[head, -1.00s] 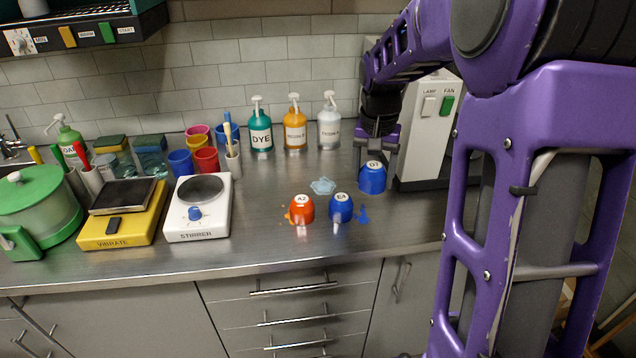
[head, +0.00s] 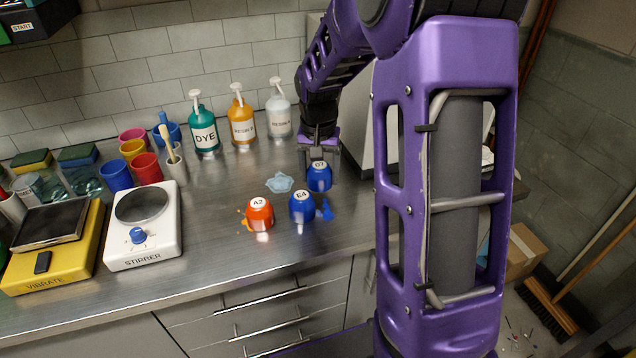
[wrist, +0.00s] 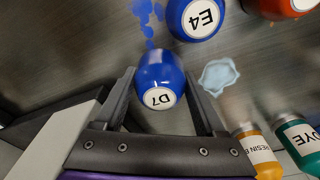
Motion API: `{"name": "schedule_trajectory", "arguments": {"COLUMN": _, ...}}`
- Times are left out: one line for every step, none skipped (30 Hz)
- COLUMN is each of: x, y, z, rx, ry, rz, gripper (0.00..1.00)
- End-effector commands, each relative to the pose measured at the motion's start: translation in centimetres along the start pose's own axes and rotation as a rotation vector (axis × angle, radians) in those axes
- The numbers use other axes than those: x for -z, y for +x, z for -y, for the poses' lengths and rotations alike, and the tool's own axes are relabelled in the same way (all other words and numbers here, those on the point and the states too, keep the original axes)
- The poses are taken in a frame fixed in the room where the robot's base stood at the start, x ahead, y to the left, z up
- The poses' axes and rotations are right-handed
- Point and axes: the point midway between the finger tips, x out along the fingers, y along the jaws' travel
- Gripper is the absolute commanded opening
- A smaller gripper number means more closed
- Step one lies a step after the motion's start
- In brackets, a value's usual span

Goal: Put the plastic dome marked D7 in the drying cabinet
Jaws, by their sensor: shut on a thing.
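The dome marked D7 (head: 319,178) is blue with a white label and stands at the back right of the dome group. My gripper (head: 319,153) is over it from above. In the wrist view, my gripper (wrist: 160,80) has a finger on each side of the dome D7 (wrist: 160,75) and is shut on it. I cannot tell whether the dome is clear of the bench. A pale housing (head: 357,110), possibly the drying cabinet, stands behind my arm. My arm hides most of it, including its front panel.
An orange dome A2 (head: 259,214) and a blue dome E4 (head: 302,208) stand close by, with spills around them. A pale blue puddle (head: 279,182) lies left of D7. Pump bottles (head: 242,125) line the wall. A stirrer (head: 144,225) stands left.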

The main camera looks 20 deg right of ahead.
Motion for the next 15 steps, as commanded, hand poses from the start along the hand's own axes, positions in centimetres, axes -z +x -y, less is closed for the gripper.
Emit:
{"name": "schedule_trajectory", "arguments": {"x": -0.2, "y": 1.0, "z": -0.1, "rx": -0.002, "ry": 0.0, "rz": 0.006, "gripper": 0.18}}
{"name": "schedule_trajectory", "arguments": {"x": -0.3, "y": 1.5, "z": -0.1, "rx": -0.002, "ry": 0.0, "rz": 0.005, "gripper": 0.18}}
{"name": "schedule_trajectory", "arguments": {"x": -0.3, "y": 2.0, "z": -0.1, "rx": -0.002, "ry": 0.0, "rz": 0.005, "gripper": 0.18}}
{"name": "schedule_trajectory", "arguments": {"x": -0.4, "y": 2.4, "z": -0.1, "rx": -0.002, "ry": 0.0, "rz": 0.005, "gripper": 0.18}}
{"name": "schedule_trajectory", "arguments": {"x": -0.4, "y": 2.6, "z": -0.1, "rx": -0.002, "ry": 0.0, "rz": 0.004, "gripper": 0.18}}
{"name": "schedule_trajectory", "arguments": {"x": -0.4, "y": 2.7, "z": 0.0, "rx": -0.001, "ry": 0.0, "rz": 0.002, "gripper": 0.18}}
{"name": "schedule_trajectory", "arguments": {"x": -0.4, "y": 2.7, "z": 0.0, "rx": -0.001, "ry": 0.0, "rz": 0.001, "gripper": 0.18}}
{"name": "schedule_trajectory", "arguments": {"x": -0.3, "y": 2.7, "z": 0.0, "rx": -0.001, "ry": 0.0, "rz": 0.001, "gripper": 0.18}}
{"name": "schedule_trajectory", "arguments": {"x": -0.3, "y": 2.6, "z": 0.0, "rx": -0.001, "ry": 0.0, "rz": 0.001, "gripper": 0.18}}
{"name": "schedule_trajectory", "arguments": {"x": -0.3, "y": 2.6, "z": 0.0, "rx": -0.001, "ry": 0.0, "rz": 0.001, "gripper": 0.18}}
{"name": "schedule_trajectory", "arguments": {"x": -0.3, "y": 2.6, "z": 0.0, "rx": -0.001, "ry": 0.0, "rz": 0.001, "gripper": 0.18}}
{"name": "schedule_trajectory", "arguments": {"x": -0.3, "y": 2.7, "z": 0.0, "rx": -0.001, "ry": 0.0, "rz": 0.001, "gripper": 0.18}}
{"name": "schedule_trajectory", "arguments": {"x": -0.4, "y": 2.7, "z": 0.0, "rx": -0.001, "ry": 0.0, "rz": 0.001, "gripper": 0.18}}
{"name": "schedule_trajectory", "arguments": {"x": -0.4, "y": 2.8, "z": 0.0, "rx": -0.001, "ry": 0.0, "rz": 0.001, "gripper": 0.18}}
{"name": "schedule_trajectory", "arguments": {"x": -0.4, "y": 3.0, "z": 0.0, "rx": -0.001, "ry": 0.0, "rz": 0.001, "gripper": 0.18}}
